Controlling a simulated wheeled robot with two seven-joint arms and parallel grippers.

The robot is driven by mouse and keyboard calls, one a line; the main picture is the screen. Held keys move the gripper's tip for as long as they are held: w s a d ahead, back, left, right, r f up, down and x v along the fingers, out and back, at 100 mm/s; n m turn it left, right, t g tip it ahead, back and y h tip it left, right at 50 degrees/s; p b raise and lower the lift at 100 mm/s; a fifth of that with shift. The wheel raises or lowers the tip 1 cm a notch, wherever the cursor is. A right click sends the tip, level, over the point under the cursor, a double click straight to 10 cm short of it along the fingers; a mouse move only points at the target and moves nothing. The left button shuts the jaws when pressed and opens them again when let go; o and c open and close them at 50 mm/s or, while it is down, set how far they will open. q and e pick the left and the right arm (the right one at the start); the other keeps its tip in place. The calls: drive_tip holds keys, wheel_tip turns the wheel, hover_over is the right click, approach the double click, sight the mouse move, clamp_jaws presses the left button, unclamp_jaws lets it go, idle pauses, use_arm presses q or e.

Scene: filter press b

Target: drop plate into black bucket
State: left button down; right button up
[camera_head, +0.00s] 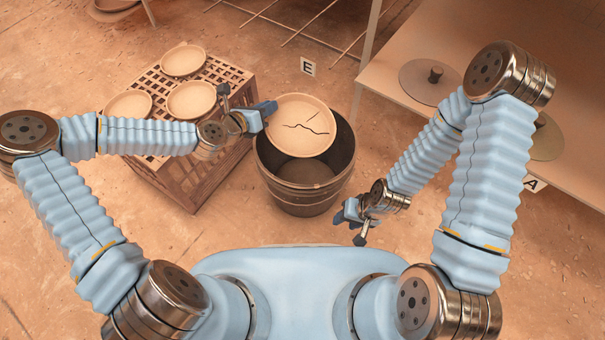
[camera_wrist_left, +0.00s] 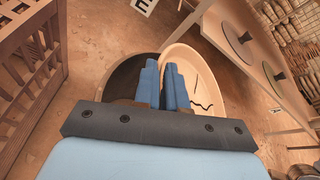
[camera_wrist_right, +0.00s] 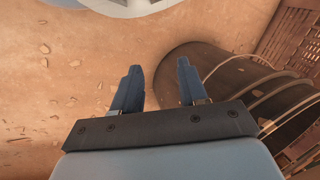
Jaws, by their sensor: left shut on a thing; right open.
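A round clay-coloured plate (camera_head: 301,125) with a dark crack is held tilted over the mouth of the black bucket (camera_head: 305,197). My left gripper (camera_head: 268,110) is shut on the plate's left rim. In the left wrist view the gripper (camera_wrist_left: 168,85) pinches the rim of the plate (camera_wrist_left: 195,75), with the bucket (camera_wrist_left: 125,80) beneath. The plate hides part of the bucket's opening. My right gripper (camera_head: 347,216) is open and empty, low to the right of the bucket. In the right wrist view its fingers (camera_wrist_right: 160,88) are apart, with the bucket (camera_wrist_right: 225,75) beyond them.
A slatted brown crate (camera_head: 185,190) stands left of the bucket with several plates (camera_head: 190,98) on top. A table (camera_head: 400,50) with round discs (camera_head: 430,80) is at the right. Signs marked E (camera_head: 308,66) and A (camera_head: 534,184) show. Floor in front is clear.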

use_arm(q)
drive_tip(key=shift+f, duration=0.4)
drive_tip(key=c, duration=1.1)
unclamp_jaws()
drive_tip(key=p+v, duration=0.2)
drive_tip(key=v, duration=1.1)
drive_tip(key=shift+s+a+r, duration=0.15)
drive_tip(key=shift+s, duration=0.2)
